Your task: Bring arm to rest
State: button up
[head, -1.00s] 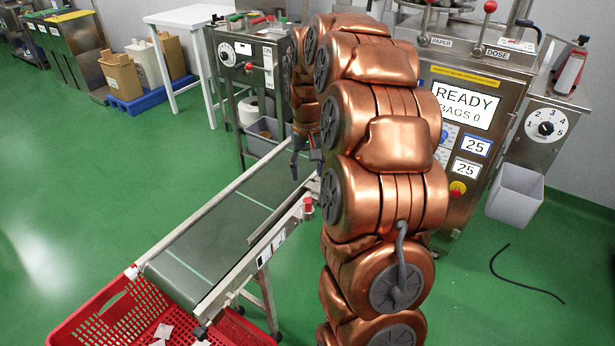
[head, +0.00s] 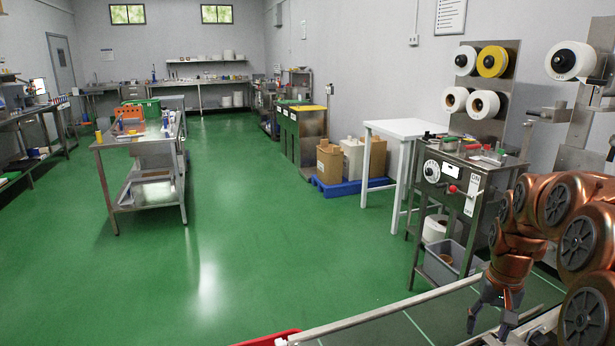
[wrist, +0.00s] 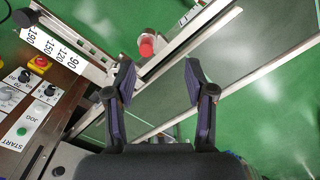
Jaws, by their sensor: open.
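My gripper (head: 490,312) hangs from my copper arm at the lower right of the head view, fingers pointing down over the conveyor. In the wrist view my gripper (wrist: 157,80) is open, with two dark fingers apart and nothing between them. Below it runs the conveyor belt (wrist: 215,60) with its metal side rail. The conveyor (head: 425,322) also shows along the bottom of the head view. I cannot tell whether the fingers touch it.
A machine with a dial (head: 450,185) stands behind the conveyor. A red crate edge (head: 268,339) shows at the bottom. A steel table (head: 150,142) stands left. The green floor (head: 250,240) between is clear.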

jog(key=s+a+n+g, duration=0.1)
jog(key=s+a+n, duration=0.1)
jog(key=s+a, duration=0.65)
jog(key=s+a+n+g, duration=0.1)
jog(key=s+a, duration=0.4)
jog(key=s, duration=0.6)
jog(key=s+a+n, duration=0.2)
jog(key=s+a, duration=0.5)
jog(key=s, duration=0.2)
notch_tip(320, 180, up, 13)
jog(key=p, duration=1.3)
jog(key=shift+w+d+r, duration=0.15)
jog(key=shift+w, duration=0.05)
